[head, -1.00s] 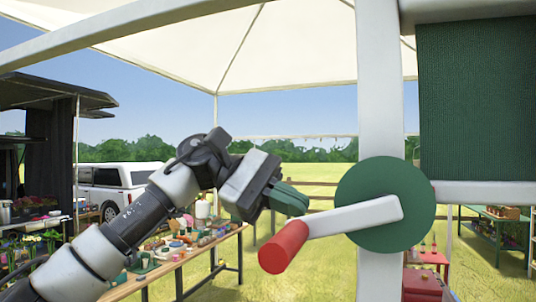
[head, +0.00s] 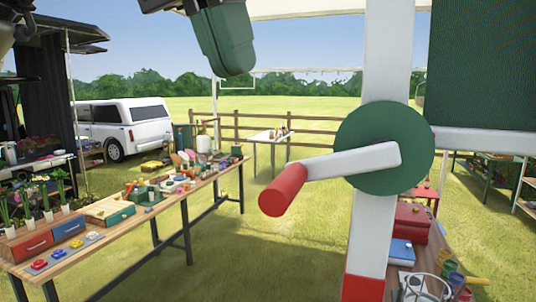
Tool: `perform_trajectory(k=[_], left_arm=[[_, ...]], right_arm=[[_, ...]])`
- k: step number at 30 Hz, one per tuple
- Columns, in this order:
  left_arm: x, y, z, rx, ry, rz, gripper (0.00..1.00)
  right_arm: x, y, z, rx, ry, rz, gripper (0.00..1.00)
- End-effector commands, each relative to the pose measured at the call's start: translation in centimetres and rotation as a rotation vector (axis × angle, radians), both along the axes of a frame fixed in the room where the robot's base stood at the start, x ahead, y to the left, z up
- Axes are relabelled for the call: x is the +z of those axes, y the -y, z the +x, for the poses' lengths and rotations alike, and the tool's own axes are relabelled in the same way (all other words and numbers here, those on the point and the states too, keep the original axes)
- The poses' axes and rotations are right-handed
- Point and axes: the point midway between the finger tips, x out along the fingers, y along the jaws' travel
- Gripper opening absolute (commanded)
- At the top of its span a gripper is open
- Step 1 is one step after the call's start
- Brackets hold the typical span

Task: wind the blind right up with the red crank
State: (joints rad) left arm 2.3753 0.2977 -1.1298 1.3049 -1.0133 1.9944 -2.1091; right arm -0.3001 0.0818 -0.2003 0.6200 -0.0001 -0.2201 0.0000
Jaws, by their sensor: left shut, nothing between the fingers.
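The red crank handle (head: 283,190) sticks out at the lower left end of a white crank arm (head: 350,161). The arm is fixed to a round green disc (head: 415,150) on the white post. The dark green blind (head: 482,65) hangs at the upper right, with a pale bar (head: 485,140) along its lower edge; its top is out of view. My left gripper (head: 228,62) is at the top of the head view, green fingers shut and empty, above and left of the handle and apart from it. My right gripper is not in view.
The white post (head: 384,60) stands upright behind the crank. A long wooden table (head: 160,200) with pots and tools is at the left. The air around the handle is clear.

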Motion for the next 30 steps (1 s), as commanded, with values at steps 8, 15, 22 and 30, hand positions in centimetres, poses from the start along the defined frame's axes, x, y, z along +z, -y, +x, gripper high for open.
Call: perform_trajectory(k=[8, 15, 22, 30], left_arm=[[-4.9, 1.6, 0.9, 0.001, 0.002, 0.002, 0.00], [-7.2, 2.7, 0.5, 0.002, 0.000, -0.002, 0.00], [-7.8, 2.9, 0.5, 0.003, -0.001, -0.003, 0.00], [-8.0, 3.0, 0.1, 0.002, -0.003, -0.012, 0.00]], right_arm=[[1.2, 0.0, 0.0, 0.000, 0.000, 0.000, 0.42], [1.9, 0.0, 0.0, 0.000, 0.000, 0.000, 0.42], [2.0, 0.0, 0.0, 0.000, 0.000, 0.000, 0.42], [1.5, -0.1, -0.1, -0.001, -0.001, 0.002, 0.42]])
